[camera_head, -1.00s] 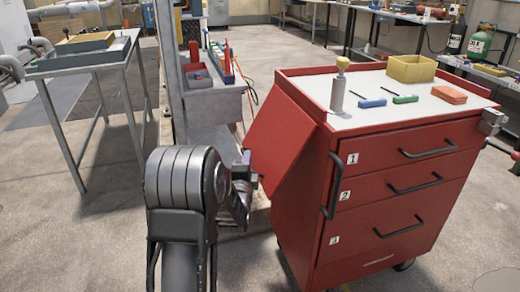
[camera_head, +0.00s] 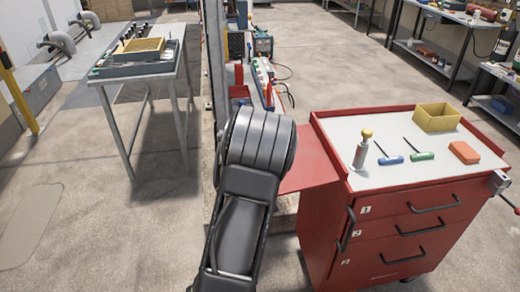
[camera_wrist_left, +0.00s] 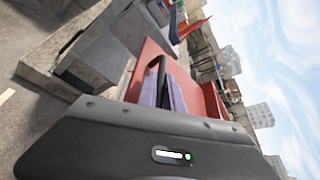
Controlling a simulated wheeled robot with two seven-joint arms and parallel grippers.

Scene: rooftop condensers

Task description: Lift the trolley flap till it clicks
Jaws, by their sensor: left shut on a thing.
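The red trolley (camera_head: 385,225) stands at the right of the head view. Its red flap (camera_head: 308,160) sticks out from the trolley's left side and looks about level with the top. My left arm covers the flap's outer part and hides the left gripper in the head view. In the left wrist view the purple-grey fingers of my left gripper (camera_wrist_left: 166,92) are shut on the flap, which shows as a red panel (camera_wrist_left: 150,62). Whether a catch under the flap holds is hidden. My right gripper is in neither view.
The trolley top carries a bottle (camera_head: 362,150), two screwdrivers, a yellow bin (camera_head: 437,117) and an orange block (camera_head: 463,153). A grey post and shelf stand just behind my arm. A metal table (camera_head: 140,65) is at the left.

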